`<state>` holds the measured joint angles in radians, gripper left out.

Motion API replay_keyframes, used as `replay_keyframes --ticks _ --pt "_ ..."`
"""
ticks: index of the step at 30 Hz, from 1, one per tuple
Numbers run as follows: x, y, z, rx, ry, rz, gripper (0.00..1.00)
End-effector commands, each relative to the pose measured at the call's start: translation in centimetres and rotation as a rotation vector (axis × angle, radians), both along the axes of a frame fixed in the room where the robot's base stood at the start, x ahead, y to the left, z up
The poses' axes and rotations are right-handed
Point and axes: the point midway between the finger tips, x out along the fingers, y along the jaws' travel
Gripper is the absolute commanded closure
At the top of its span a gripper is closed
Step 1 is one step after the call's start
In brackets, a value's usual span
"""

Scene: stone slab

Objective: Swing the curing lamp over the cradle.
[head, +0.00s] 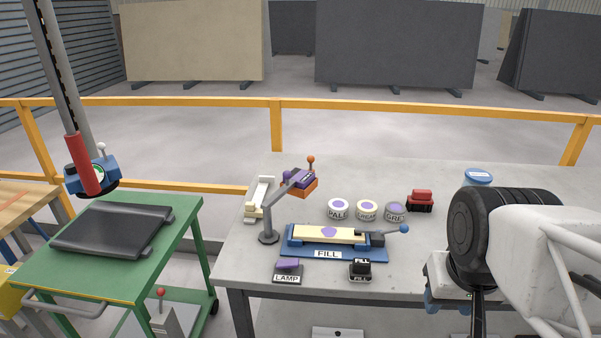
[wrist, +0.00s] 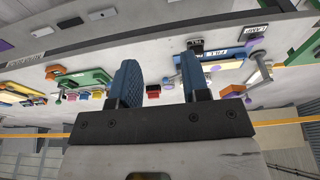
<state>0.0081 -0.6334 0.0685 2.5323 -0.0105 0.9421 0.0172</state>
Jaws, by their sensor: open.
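The curing lamp has a grey post on a round base (head: 268,237) at the cradle's left end. Its arm reaches back and right to a purple and orange lamp head (head: 300,182) with an orange knob (head: 311,159). The head hangs behind the cradle, not above it. The blue cradle (head: 378,253), labelled FILL, holds a cream strip (head: 345,235) with a purple patch and has a blue-knobbed lever at right. My gripper (wrist: 158,78) is open and empty in the wrist view, its blue fingers apart. In the head view my arm largely hides it, right of the cradle.
A LAMP block (head: 288,270) and a black FILL block (head: 361,269) stand in front of the cradle. Several labelled tins (head: 367,211), a red block (head: 420,201) and a blue-lidded tub (head: 478,177) stand behind and right. A green cart (head: 180,235) stands left, apart from the bench.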

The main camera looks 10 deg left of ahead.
Motion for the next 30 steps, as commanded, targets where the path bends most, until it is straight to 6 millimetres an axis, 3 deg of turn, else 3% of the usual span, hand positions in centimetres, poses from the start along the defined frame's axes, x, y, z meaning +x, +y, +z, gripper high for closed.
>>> replay_keyframes --ticks 1,8,17,30 --pt "0.0 0.0 0.0 0.000 0.000 0.000 0.64" --pt "0.5 0.0 0.3 -0.003 0.003 -0.002 0.99" --pt "3.4 0.3 1.8 -0.020 0.018 -0.015 1.00" --pt "11.0 1.5 4.8 -0.067 0.047 -0.050 1.00"
